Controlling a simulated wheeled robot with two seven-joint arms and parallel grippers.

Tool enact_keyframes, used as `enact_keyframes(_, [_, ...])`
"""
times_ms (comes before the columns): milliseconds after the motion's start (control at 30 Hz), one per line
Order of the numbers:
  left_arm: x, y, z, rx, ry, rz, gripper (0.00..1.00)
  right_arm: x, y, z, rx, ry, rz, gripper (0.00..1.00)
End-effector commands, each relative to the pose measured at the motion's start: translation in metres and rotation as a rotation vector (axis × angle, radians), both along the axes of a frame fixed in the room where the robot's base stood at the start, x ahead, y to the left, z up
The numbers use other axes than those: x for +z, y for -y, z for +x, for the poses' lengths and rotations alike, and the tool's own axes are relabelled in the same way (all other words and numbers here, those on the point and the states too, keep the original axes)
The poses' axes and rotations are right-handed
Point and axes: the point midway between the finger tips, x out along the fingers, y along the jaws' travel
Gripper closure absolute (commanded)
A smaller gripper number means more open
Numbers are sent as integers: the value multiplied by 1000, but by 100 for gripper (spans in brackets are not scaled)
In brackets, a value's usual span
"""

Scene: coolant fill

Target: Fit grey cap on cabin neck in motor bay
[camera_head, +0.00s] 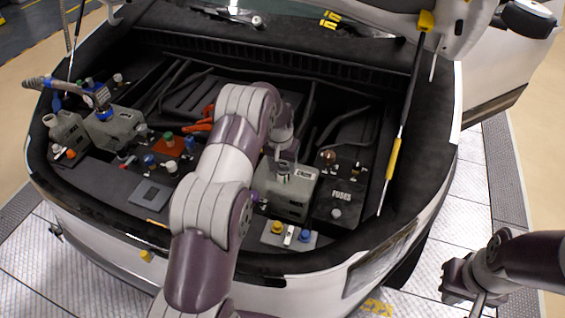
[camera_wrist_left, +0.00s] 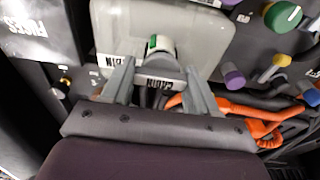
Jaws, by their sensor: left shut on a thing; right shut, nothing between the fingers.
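The cabin tank (camera_head: 292,195) is a grey box with a label on top, at the right side of the motor bay. It also fills the upper middle of the left wrist view (camera_wrist_left: 205,25). My left gripper (camera_head: 284,150) is over this tank, pointing down. In the left wrist view its fingers (camera_wrist_left: 160,68) are shut on the pale grey cap (camera_wrist_left: 160,45), which has a green mark. The cap is at the tank's top by the label; the neck is hidden, and I cannot tell whether the cap is seated. My right gripper (camera_head: 470,284) is shut and empty, outside the car at lower right.
The fuse box (camera_head: 340,196) stands right of the tank. A small panel (camera_head: 285,236) with yellow and blue caps lies in front. Orange hoses (camera_wrist_left: 245,112) run beside the tank. Other tanks (camera_head: 115,128) and a hose nozzle (camera_head: 70,88) are at left. The hood strut (camera_head: 400,130) rises at right.

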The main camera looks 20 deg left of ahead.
Motion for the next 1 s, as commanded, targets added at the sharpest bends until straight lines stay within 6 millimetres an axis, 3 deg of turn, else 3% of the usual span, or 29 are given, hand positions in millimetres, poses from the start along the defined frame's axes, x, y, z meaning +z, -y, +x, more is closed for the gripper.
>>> enact_keyframes(600, [-16,0,0,0,-1,0,70,-12,0,0,0,0,0,100])
enact_keyframes(633, [-15,0,0,0,0,0,31,-11,0,0,0,0,0,100])
enact_keyframes(700, [-15,0,0,0,0,0,12,-11,0,0,0,0,0,100])
enact_keyframes(1000, [-13,0,0,0,0,0,12,-12,0,0,0,0,0,100])
